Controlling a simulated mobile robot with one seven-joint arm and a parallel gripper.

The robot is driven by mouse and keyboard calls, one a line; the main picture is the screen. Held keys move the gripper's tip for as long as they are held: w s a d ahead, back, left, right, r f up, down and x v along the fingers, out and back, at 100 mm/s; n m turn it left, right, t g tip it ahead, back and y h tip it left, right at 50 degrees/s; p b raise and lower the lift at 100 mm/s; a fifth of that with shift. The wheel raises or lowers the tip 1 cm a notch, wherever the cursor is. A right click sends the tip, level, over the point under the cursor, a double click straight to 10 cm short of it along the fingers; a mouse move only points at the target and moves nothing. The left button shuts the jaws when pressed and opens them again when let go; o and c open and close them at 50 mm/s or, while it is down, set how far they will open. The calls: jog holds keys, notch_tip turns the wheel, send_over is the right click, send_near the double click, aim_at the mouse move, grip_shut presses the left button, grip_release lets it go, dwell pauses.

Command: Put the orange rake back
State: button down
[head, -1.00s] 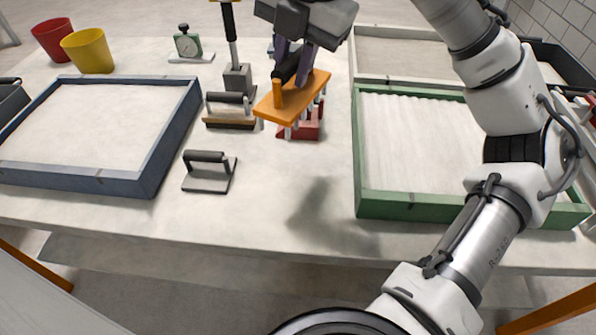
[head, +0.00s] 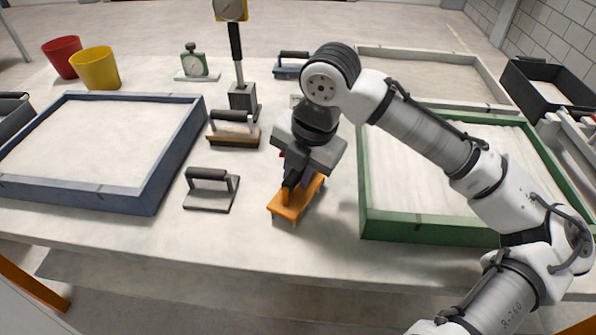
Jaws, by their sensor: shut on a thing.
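The orange rake (head: 288,207) has an orange head and a dark handle. My gripper (head: 292,182) is shut on its handle from above, fingers partly hidden by the wrist. The rake is over the front middle of the table, between the blue-framed sandbed and the green-framed sandbed. Its head is low over the tabletop; I cannot tell whether its tines touch it.
A grey flat trowel (head: 211,192) and a wooden-edged brush (head: 233,137) lie left of the rake. The blue-framed sandbed (head: 130,197) is further left, the green-framed sandbed (head: 430,228) right. A post gauge (head: 242,98) stands behind. The table front is clear.

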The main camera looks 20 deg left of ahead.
aim_at(311, 195)
jog(key=shift+f, duration=0.15)
jog(key=c, duration=1.3)
grip_release()
jog(key=shift+o, duration=0.2)
jog(key=v, duration=1.2)
jog(key=shift+p, duration=0.3)
